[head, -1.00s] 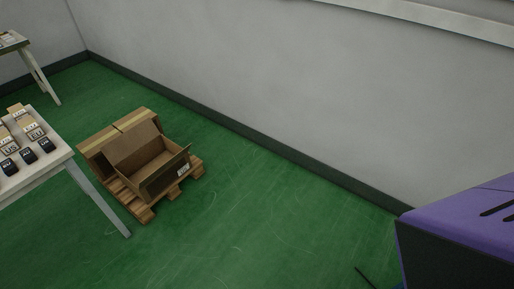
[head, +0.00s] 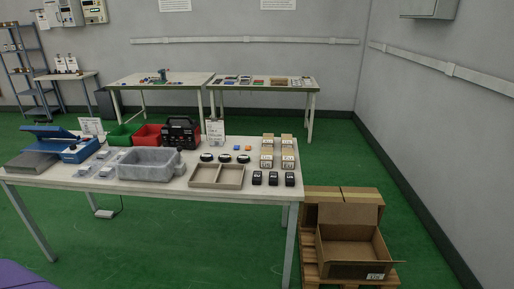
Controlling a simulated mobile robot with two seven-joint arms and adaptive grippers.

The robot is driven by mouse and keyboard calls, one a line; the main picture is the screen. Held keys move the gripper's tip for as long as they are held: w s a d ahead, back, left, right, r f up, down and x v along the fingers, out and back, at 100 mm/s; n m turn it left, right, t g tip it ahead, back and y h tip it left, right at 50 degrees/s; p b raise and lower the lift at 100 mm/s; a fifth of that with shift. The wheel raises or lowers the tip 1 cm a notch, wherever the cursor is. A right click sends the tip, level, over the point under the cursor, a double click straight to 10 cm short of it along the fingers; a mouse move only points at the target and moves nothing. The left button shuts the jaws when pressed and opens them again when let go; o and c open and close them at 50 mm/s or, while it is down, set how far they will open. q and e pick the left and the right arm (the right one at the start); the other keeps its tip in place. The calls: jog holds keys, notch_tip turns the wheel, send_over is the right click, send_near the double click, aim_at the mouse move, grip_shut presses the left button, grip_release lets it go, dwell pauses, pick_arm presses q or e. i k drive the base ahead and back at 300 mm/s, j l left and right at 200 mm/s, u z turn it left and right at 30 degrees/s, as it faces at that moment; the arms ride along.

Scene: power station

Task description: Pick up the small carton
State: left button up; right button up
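Several small tan cartons (head: 267,157) with pale labels stand in two columns at the right end of the near white table (head: 120,182). The lettering on them is too small to read surely. Larger brown cardboard boxes rest on a pallet on the floor to the right: one is closed (head: 322,195), and the open box (head: 350,268) in front has its flaps up. I cannot tell which one the task calls the small carton. Neither of my grippers is in view.
The near table also holds a grey bin (head: 150,174), a divided tray (head: 205,186), black labelled blocks (head: 273,179), round black pieces, red and green bins and a blue device (head: 75,150). The wooden pallet (head: 310,283) stands beside its right leg. Green floor is open in front.

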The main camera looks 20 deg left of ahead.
aim_at(266, 160)
jog(key=i+j+u, duration=0.1)
jog(key=i+u, duration=0.25)
jog(key=i, duration=0.15)
jog(key=i+u, duration=0.35)
jog(key=i, duration=0.15)
